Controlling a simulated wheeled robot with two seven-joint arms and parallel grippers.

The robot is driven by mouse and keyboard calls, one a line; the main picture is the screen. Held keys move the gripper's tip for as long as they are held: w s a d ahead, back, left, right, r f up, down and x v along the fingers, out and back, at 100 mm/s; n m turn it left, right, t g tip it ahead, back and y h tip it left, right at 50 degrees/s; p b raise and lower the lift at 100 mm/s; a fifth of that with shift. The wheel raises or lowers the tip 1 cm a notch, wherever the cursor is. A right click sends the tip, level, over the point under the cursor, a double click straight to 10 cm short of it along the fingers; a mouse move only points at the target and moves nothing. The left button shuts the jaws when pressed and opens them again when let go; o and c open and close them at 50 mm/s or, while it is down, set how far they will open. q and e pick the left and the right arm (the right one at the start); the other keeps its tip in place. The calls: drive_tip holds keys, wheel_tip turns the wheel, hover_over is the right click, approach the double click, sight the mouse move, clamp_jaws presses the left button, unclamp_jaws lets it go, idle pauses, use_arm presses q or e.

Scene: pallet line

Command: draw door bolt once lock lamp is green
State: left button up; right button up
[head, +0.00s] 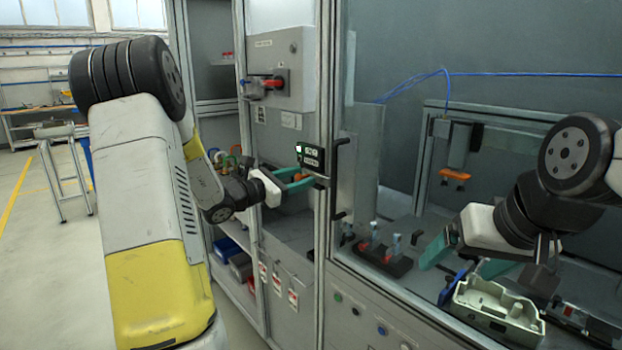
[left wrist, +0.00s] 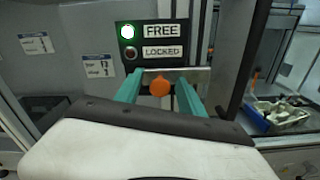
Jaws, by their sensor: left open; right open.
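The lock lamp panel (head: 310,157) is on the door post; in the left wrist view the lamp (left wrist: 127,32) beside FREE glows green and the one beside LOCKED is dark. Just below it is the door bolt with its orange knob (left wrist: 160,86); the knob also shows in the head view (head: 299,177). My left gripper (head: 304,180) is open, its teal fingers on either side of the knob; I cannot tell whether they touch it. My right gripper (head: 464,264) is open at the right, inside the cell, near a pale housing.
The pale housing (head: 497,309) lies below my right gripper. A dark holder (head: 383,259) with several upright parts stands left of it. A vertical black door handle (head: 337,180) is right of the bolt. A red rotary switch (head: 272,83) is on the cabinet above.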

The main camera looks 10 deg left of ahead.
use_arm(q)
clamp_jaws()
drive_tip(key=shift+a, duration=0.1)
idle(1.3)
